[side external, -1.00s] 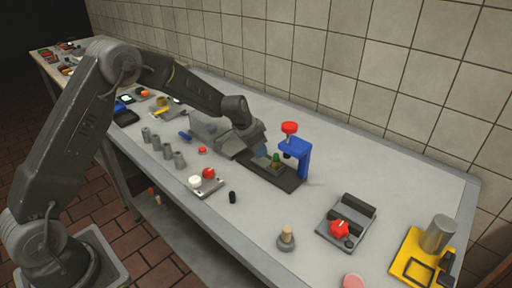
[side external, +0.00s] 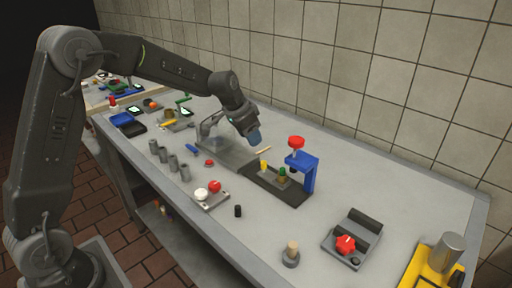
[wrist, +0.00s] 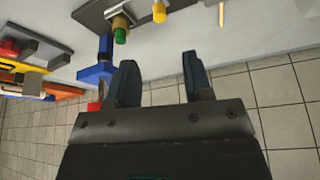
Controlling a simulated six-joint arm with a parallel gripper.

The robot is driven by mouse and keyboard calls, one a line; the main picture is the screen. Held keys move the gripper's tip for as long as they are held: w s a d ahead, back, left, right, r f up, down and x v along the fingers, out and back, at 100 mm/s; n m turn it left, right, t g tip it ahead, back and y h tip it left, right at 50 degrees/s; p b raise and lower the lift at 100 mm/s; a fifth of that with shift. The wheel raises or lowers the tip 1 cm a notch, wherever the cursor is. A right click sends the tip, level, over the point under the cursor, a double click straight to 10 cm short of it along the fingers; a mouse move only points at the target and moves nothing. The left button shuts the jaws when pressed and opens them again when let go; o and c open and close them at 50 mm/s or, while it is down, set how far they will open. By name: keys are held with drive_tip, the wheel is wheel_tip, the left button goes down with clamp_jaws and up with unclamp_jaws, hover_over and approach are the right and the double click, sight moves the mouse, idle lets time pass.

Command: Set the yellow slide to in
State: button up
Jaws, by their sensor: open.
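A small yellow knob (side external: 264,165), which looks like the yellow slide, stands on a dark plate (side external: 290,194) beside a green knob (side external: 282,172). The yellow knob also shows at the top of the wrist view (wrist: 159,12), with the green knob (wrist: 120,35) to its left. I cannot tell which position the slide is in. My gripper (side external: 256,140) is above the bench near the yellow knob and apart from it. In the wrist view its two dark fingers (wrist: 158,65) are spread with nothing between them.
A blue stand (side external: 308,170) with a red knob (side external: 296,142) rises at the plate's right end. A grey fixture (side external: 222,150) lies left of the plate, and a thin wooden stick (side external: 263,150) lies behind. The tiled wall bounds the bench; its right middle is mostly clear.

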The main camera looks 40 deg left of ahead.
sight(264, 162)
drive_tip(key=shift+v, duration=1)
drive_tip(key=w+f+m, duration=0.1)
drive_tip(key=f+m, duration=0.1)
drive_tip(key=f, duration=0.2)
drive_tip(key=w+d+f+m+h, duration=0.1)
drive_tip(key=w+f+m, duration=0.1)
drive_tip(key=f, duration=0.2)
drive_tip(key=w+f+m+g+h, duration=0.1)
drive_tip(key=w+f+m, duration=0.1)
drive_tip(key=f, duration=0.2)
drive_tip(key=shift+w+d+f, duration=0.1)
drive_tip(key=shift+d+f, duration=0.05)
drive_tip(key=shift+f, duration=0.25)
clamp_jaws()
